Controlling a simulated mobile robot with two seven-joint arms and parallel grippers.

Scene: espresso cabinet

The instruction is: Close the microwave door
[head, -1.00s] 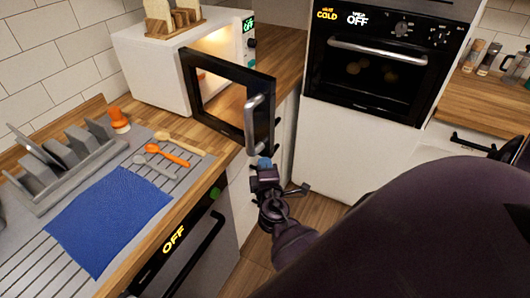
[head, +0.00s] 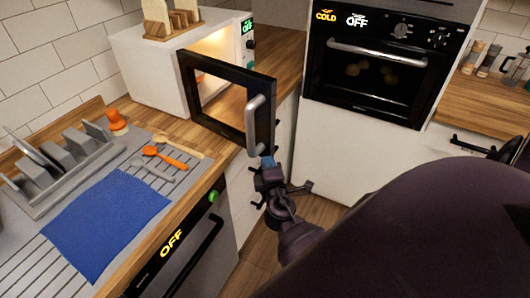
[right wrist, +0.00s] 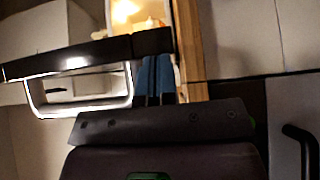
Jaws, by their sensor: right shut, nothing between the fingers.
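The white microwave (head: 150,72) stands on the wooden counter with its lit inside showing. Its black-framed glass door (head: 215,92) is swung open toward me, with a silver handle (head: 254,115) near its free edge. My right gripper (head: 266,161) is shut and empty, just below the free end of the door. In the right wrist view, the blue fingertips (right wrist: 156,78) are together beside the door's end (right wrist: 150,42), and the handle (right wrist: 80,108) lies to their left. I cannot tell whether the fingers touch the door. My left gripper is not in view.
A grey dish rack (head: 65,160), a blue cloth (head: 107,222) and spoons (head: 165,157) lie on the counter at left. An oven (head: 375,60) is built in at the back. A wooden rack (head: 172,22) sits on the microwave.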

